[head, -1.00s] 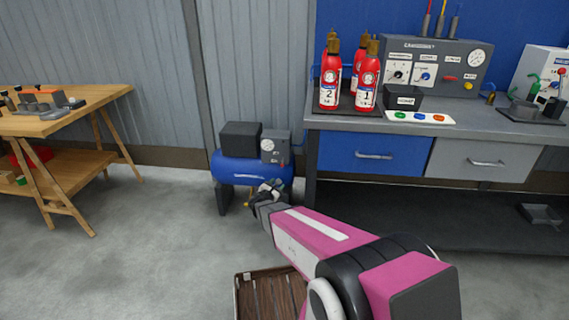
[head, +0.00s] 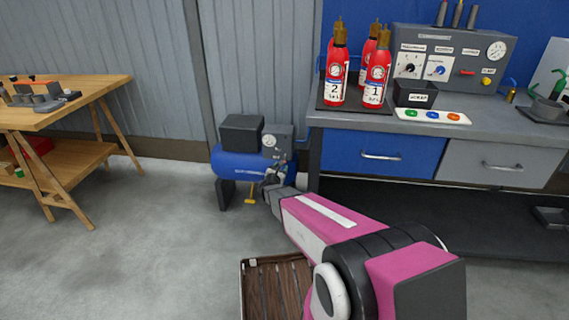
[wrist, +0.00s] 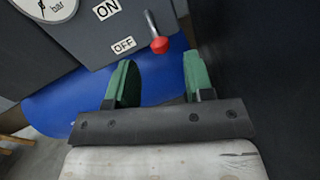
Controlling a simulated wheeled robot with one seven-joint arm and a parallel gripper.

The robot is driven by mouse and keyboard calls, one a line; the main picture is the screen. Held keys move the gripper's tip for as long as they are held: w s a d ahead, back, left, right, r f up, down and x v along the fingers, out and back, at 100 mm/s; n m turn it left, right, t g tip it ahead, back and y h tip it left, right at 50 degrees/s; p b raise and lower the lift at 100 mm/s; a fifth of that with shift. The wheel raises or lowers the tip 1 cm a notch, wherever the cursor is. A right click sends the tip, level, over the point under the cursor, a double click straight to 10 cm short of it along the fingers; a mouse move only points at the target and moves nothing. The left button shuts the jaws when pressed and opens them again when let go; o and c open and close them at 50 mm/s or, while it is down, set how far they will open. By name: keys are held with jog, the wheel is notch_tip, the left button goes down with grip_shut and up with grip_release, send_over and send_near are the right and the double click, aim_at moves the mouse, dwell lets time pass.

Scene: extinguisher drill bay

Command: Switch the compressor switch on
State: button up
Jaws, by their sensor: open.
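The compressor is a blue tank (head: 232,163) with a dark block and a grey control box (head: 279,140) on top, standing on the floor by the wall. In the wrist view its switch is a metal lever with a red knob (wrist: 159,45) on the grey box face (wrist: 75,32). The knob end is level with the OFF label (wrist: 124,44), below the ON label (wrist: 106,9). My gripper (wrist: 159,72) is open, its two green fingers apart and empty. The knob is just beyond the fingertips, between them in the picture. In the head view my gripper (head: 273,172) overlaps the tank's right end.
A workbench (head: 325,118) with red extinguishers (head: 337,76) and a control panel (head: 455,52) stands right of the compressor. Its dark side is close to my gripper. A wooden table (head: 100,87) is at left. Open floor lies between.

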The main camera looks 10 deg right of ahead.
jog(key=x, duration=0.5)
jog(key=shift+w+d, duration=0.2)
jog(key=shift+w, duration=0.1)
jog(key=shift+c, duration=0.3)
jog(key=c, duration=0.8)
grip_shut()
